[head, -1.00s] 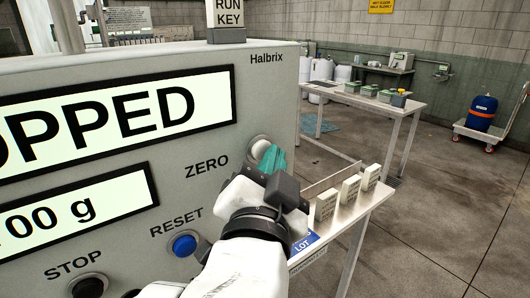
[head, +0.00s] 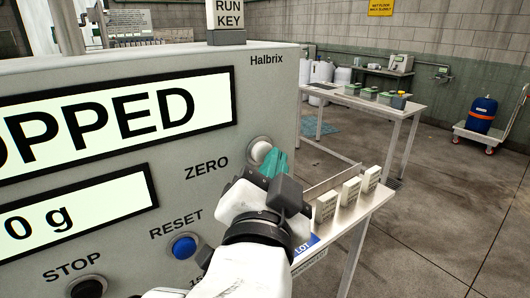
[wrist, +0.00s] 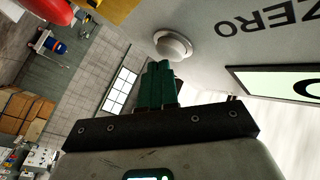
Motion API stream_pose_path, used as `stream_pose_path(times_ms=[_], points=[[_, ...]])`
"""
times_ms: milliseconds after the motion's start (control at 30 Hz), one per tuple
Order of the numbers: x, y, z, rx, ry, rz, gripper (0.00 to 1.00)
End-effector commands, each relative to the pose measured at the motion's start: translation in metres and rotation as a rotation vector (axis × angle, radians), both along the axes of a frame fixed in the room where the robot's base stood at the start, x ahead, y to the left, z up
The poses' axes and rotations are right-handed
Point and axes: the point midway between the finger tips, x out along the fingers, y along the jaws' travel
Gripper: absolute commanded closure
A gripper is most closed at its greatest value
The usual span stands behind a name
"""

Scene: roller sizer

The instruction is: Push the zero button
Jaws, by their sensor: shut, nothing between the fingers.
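The zero button (head: 260,150) is a round white button on the grey panel, to the right of the "ZERO" label. It also shows in the wrist view (wrist: 172,45), just beyond my fingertips. My gripper (head: 275,160) has teal fingers that are shut and empty. In the head view the fingertips overlap the button's right edge. In the wrist view the fingers (wrist: 157,85) point at the button's near side; whether they touch it I cannot tell. The lower display (head: 75,215) reads "0 g", partly cut off at the left.
The blue reset button (head: 184,247) and the dark stop button (head: 88,288) sit lower on the same panel. A metal stand with white blocks (head: 350,192) is right of my gripper.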

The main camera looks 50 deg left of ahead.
Motion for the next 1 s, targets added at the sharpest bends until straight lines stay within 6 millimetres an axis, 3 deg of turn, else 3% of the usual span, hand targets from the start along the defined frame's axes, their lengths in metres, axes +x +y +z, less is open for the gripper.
stream_pose_path(times_ms=[533,1000], points=[[-0.001,-0.012,0.001,0.000,-0.002,-0.001,1.00],[-0.004,-0.052,0.001,0.001,-0.001,-0.002,1.00]])
